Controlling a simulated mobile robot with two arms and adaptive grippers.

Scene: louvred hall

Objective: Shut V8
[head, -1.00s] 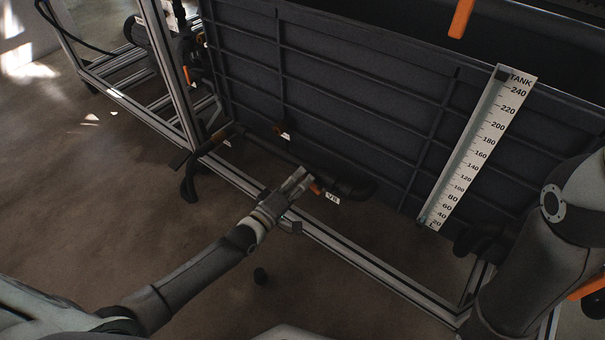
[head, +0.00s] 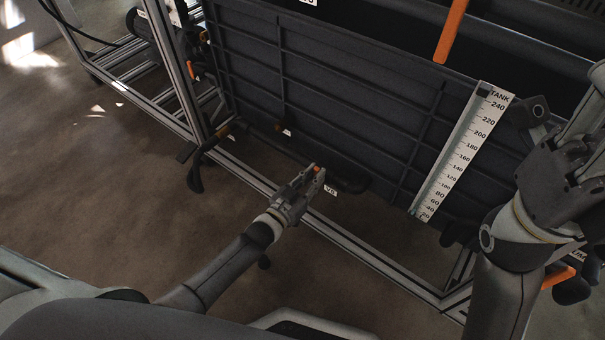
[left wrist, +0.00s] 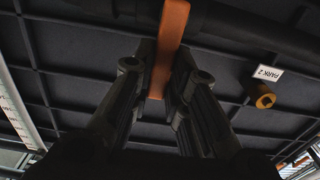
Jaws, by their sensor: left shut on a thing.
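The V8 label (head: 330,190) sits low along the tank's front, beside a dark pipe. My left gripper (head: 314,176) is next to this label, with a bit of orange handle (head: 317,169) showing at its fingertips. In the left wrist view the orange handle (left wrist: 170,45) runs between the two fingers, and the gripper (left wrist: 158,85) is shut on it. The valve body is mostly hidden behind the gripper. My right gripper (head: 572,150) is raised at the right edge, partly cut off, and its finger opening is unclear.
The dark ribbed tank (head: 350,95) carries a white level scale (head: 463,150). An aluminium frame rail (head: 370,253) runs below it. Another orange bar (head: 452,30) hangs at the top. A PARK 2 tag (left wrist: 269,74) and brass-coloured fitting (left wrist: 262,96) show beside my left gripper. Floor at left is clear.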

